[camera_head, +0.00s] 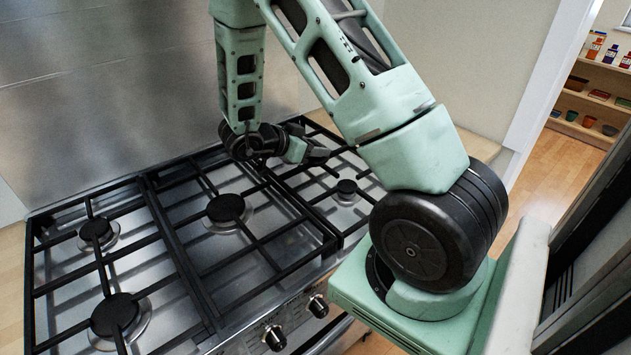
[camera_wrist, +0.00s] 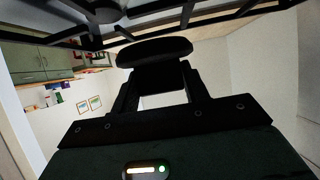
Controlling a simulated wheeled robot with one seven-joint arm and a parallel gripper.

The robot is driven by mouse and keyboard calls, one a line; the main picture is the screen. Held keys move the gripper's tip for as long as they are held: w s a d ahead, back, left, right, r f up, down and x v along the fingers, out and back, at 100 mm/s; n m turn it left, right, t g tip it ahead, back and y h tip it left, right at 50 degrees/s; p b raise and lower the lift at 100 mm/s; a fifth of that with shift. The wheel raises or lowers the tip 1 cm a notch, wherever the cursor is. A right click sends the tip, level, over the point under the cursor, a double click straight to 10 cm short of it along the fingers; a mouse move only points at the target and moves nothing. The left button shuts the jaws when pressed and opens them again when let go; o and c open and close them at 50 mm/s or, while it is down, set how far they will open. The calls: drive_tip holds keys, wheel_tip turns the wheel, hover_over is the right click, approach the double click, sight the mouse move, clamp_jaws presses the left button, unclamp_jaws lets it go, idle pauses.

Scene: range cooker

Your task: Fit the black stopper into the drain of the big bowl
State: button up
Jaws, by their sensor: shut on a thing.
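My gripper (camera_wrist: 155,88) is shut on a black, rounded, disc-like piece (camera_wrist: 155,52), seen nearly edge-on between and beyond the fingers in the wrist view. I take it as the black stopper, though its shape also resembles a burner cap. In the head view my gripper (camera_head: 312,154) is low over the back right part of the cooker, and the held piece is hard to make out against it. Whether the piece touches anything below cannot be told. No bowl or drain shows in either view.
The steel cooker top (camera_head: 65,275) carries black grates (camera_head: 165,240) and several burners, among them a middle one (camera_head: 226,208) and a right one (camera_head: 347,187). Knobs (camera_head: 274,338) line the front. A steel back panel (camera_head: 110,90) rises behind. Wooden counter (camera_head: 475,145) lies right.

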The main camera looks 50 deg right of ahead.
sight(313, 189)
wheel_tip(313, 189, down, 10)
drive_tip(key=shift+r+p, duration=0.15)
drive_tip(key=shift+p, duration=0.65)
drive_tip(key=o, duration=1)
